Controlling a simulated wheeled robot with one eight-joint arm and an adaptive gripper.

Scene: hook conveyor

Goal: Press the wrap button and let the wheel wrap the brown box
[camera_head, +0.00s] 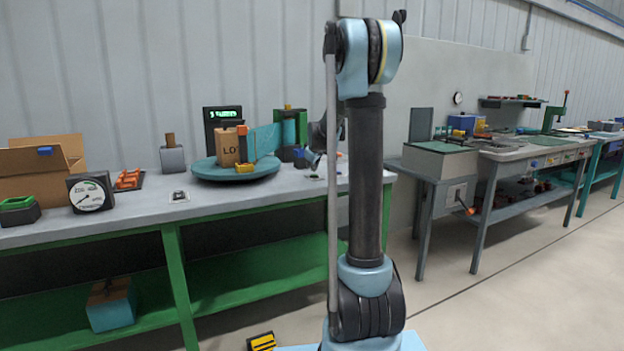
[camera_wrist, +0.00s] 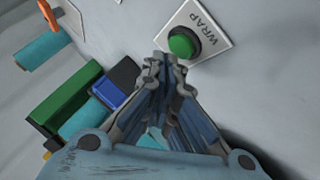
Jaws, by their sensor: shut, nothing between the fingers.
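The brown box (camera_head: 229,148) stands upright on the teal round turntable (camera_head: 236,172) on the workbench. A teal film sheet (camera_head: 266,140) runs beside it towards a teal roll in a green stand (camera_head: 303,124). In the wrist view a green wrap button (camera_wrist: 184,43) sits on a white plate marked WRAP. My gripper (camera_wrist: 163,62) is shut and empty, its fingertips close beside the button's lower left edge in the picture. I cannot tell whether they touch it. In the head view my arm hides much of the gripper and the area around it.
A dark display with green text (camera_head: 222,116) stands behind the turntable. Left on the bench are a grey block (camera_head: 172,158), a dial gauge (camera_head: 90,192), an orange item (camera_head: 129,179) and an open cardboard box (camera_head: 40,165). A blue item (camera_wrist: 107,92) lies near my fingers.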

